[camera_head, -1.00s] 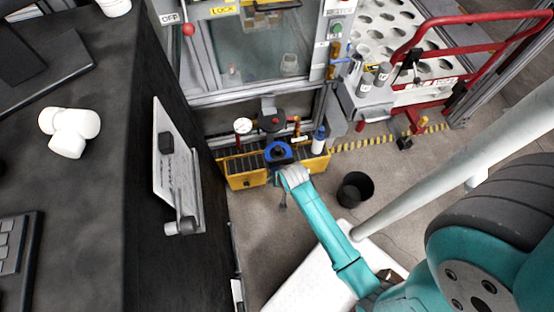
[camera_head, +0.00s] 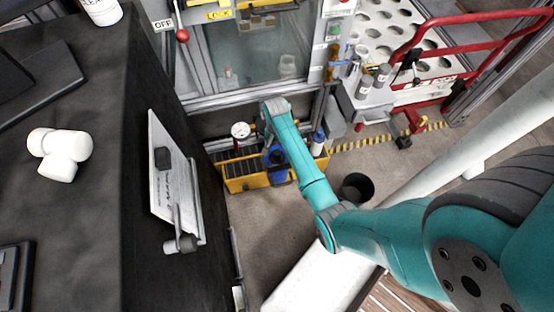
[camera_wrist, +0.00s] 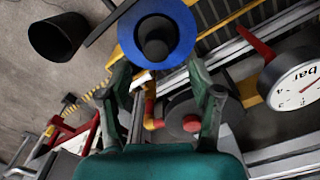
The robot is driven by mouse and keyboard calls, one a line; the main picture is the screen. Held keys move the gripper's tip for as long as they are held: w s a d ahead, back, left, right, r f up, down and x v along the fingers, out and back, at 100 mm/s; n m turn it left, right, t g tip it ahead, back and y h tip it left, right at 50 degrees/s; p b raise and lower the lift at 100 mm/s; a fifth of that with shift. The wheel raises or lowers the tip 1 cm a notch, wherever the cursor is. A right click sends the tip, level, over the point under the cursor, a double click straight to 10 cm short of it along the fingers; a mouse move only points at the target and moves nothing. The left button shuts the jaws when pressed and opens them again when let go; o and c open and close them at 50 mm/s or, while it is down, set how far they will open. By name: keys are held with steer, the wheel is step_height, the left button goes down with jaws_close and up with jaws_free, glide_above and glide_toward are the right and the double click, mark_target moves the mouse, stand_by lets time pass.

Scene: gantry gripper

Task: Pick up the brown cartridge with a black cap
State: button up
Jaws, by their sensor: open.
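A slim brown item (camera_head: 333,62) stands upright at the right side of the glass-fronted cabinet in the head view. It may be the brown cartridge, but it is too small for me to make out a black cap. No brown cartridge shows clearly in the wrist view. My gripper (camera_wrist: 160,72) is open, with its two fingers apart and nothing held between them. A blue ring with a black centre (camera_wrist: 157,35) appears just beyond the fingertips. In the head view my arm hides the fingers. The wrist end is left of and below the brown item, in front of the cabinet.
A yellow tray (camera_head: 238,184) lies below the cabinet, with a pressure gauge (camera_head: 240,130) near it. Grey-capped cylinders (camera_head: 382,75) stand by a white rack (camera_head: 400,38) with a red rail. A black bin (camera_head: 357,187) stands on the floor. A dark desk is at left.

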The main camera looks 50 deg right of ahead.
mark_target(277, 152)
steer(key=shift+s+d+f, duration=0.1)
steer(key=shift+f, duration=1.6)
steer(key=shift+s+f, duration=0.1)
steer(key=shift+f, duration=1.55)
jaws_close()
